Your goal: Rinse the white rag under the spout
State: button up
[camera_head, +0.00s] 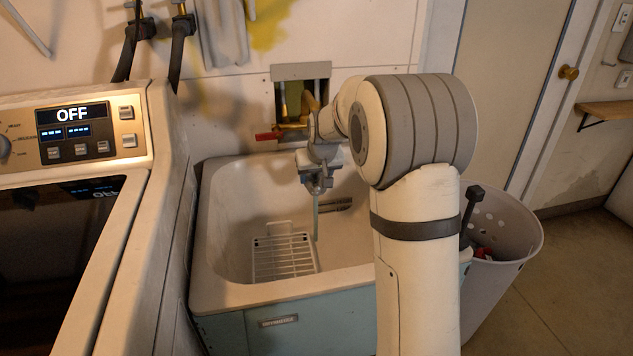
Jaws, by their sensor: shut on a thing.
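My gripper (317,183) is over the sink basin, in front of the wall tap, pointing down. It is shut, and a narrow pale blue-green strip (316,220) hangs straight down below its fingertips. I take the strip for the white rag seen nearly edge-on; I cannot tell it surely from a stream of water. The tap's red handle (268,136) shows at the wall recess. The spout is mostly hidden behind my wrist. The utility sink (228,215) is off-white inside with a pale blue front.
A white wire rack (284,256) lies in the sink below the strip. A washer (165,240) with a panel reading OFF stands close on the left. A perforated laundry basket (515,240) stands at the right, beyond my arm. A small wooden shelf (607,109) is at far right.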

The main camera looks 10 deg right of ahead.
dwell(0.4)
jog(key=shift+s+b, duration=1.85)
jog(key=shift+s, duration=4.2)
